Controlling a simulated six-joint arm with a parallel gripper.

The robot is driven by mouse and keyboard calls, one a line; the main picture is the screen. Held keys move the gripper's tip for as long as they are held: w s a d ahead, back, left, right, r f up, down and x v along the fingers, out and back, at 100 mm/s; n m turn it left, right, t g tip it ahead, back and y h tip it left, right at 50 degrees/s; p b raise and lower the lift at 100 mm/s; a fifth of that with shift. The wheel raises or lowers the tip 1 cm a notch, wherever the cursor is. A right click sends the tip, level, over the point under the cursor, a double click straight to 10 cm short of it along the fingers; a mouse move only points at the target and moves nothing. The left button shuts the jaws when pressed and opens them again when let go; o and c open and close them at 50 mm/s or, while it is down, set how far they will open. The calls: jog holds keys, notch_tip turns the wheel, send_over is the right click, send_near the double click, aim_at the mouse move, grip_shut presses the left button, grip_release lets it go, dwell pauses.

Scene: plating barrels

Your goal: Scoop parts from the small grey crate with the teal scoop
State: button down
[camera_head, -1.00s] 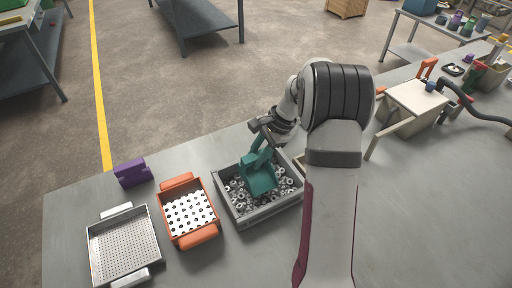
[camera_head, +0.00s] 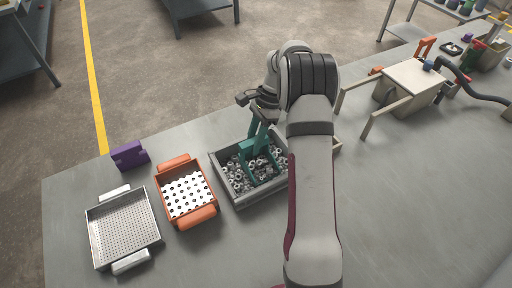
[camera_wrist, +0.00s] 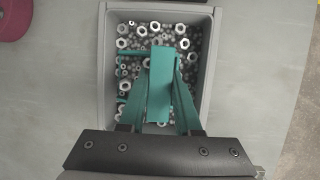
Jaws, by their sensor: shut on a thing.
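The small grey crate (camera_head: 244,203) stands on the table and holds many loose metal nuts (camera_head: 236,178). The crate and nuts (camera_wrist: 124,43) also fill the middle of the wrist view. My gripper (camera_head: 262,114) is above the crate's back part, shut on the teal scoop (camera_head: 255,146). In the wrist view the scoop (camera_wrist: 160,85) points down into the crate, between my fingers. The scoop stands steeply, with its lower end down among the nuts. Its lower edge and any load in it are hidden.
Left of the crate are an orange tray (camera_head: 206,217) with a white perforated floor and a metal perforated tray (camera_head: 97,251). A purple block (camera_head: 129,155) stands behind them. A beige-topped stand (camera_head: 414,75) is at right. My arm covers the table right of the crate.

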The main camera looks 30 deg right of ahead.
notch_tip(320, 180, up, 9)
jog(key=w, duration=0.1)
jog(key=shift+w, duration=0.35)
dwell(0.3)
jog(key=shift+r, duration=0.1)
